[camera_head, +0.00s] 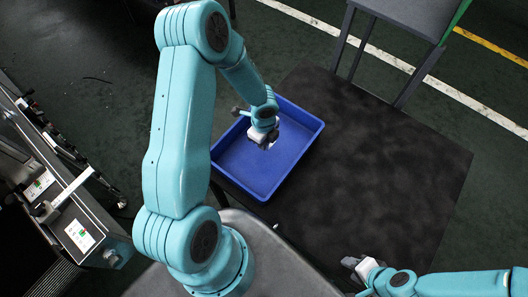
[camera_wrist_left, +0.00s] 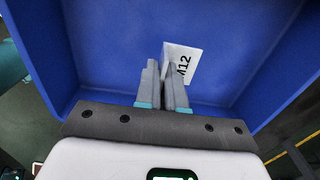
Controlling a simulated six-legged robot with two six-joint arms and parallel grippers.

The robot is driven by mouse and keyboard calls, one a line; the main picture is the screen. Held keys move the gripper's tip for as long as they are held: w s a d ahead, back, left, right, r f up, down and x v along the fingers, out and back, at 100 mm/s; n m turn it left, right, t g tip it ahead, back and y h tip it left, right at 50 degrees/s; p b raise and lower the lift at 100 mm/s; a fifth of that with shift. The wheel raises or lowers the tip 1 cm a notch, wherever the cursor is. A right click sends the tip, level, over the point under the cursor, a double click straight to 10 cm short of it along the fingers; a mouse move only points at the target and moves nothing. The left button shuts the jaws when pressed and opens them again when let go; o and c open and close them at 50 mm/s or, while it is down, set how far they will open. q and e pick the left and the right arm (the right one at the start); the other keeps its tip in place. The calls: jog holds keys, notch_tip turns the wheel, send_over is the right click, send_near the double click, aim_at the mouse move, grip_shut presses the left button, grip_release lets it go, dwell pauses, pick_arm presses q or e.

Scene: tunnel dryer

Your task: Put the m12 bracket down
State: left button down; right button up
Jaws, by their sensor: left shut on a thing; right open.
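The m12 bracket (camera_wrist_left: 181,62) is a light plate marked "M12" in the left wrist view. My left gripper (camera_wrist_left: 164,80) is shut on it, and its fingers hide part of the bracket. In the head view my left gripper (camera_head: 268,144) is over the blue tray (camera_head: 245,186), within its rim. The bracket is mostly hidden there. The tray's blue floor and walls surround the bracket in the wrist view; I cannot tell whether the bracket touches the floor. My right gripper (camera_head: 352,264) is open and empty over the near edge of the dark table.
The dark table (camera_head: 400,170) is bare to the right of the tray. A grey chair (camera_head: 410,15) stands behind the table. A machine with labelled panels (camera_head: 75,230) is at the left. A grey surface (camera_head: 290,270) lies in front.

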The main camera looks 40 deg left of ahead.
aim_at(264, 156)
pick_arm(q)
notch_tip(264, 156, down, 6)
jog(key=shift+w+f+b, duration=0.1)
jog(key=shift+b, duration=0.65)
pick_arm(e)
jog(key=shift+f, duration=0.95)
pick_arm(q)
jog(key=shift+f, duration=0.2)
pick_arm(e)
jog(key=shift+f, duration=0.2)
pick_arm(q)
jog(key=c, duration=1.2)
grip_release()
jog(key=shift+c, duration=0.2)
jog(key=shift+r, duration=0.1)
jog(key=shift+r, duration=0.1)
pick_arm(e)
jog(key=shift+r, duration=0.15)
